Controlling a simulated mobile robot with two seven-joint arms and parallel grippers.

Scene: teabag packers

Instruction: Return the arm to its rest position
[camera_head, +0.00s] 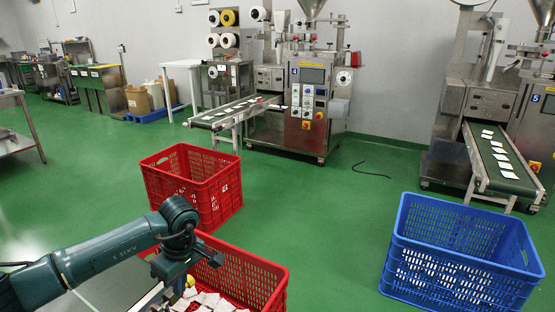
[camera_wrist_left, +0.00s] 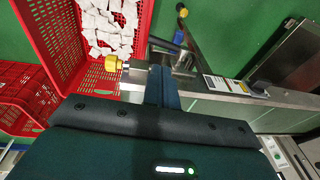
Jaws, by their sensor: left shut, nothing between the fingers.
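My left arm (camera_head: 110,255) comes in from the left in the head view, bends at the elbow-like joint and points down beside the near red crate (camera_head: 255,262). My left gripper (camera_wrist_left: 165,84) shows in the left wrist view with its fingers together and nothing between them. It is next to the near red crate (camera_wrist_left: 141,40), which holds many white teabags (camera_wrist_left: 110,25). In the head view the fingertips are hard to make out. My right gripper is not in view.
A second red crate (camera_head: 192,190) stands behind the near one. A blue crate (camera_head: 460,255) is at right. Packing machines with conveyors (camera_head: 237,110) stand at the back. Green floor between the crates is clear.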

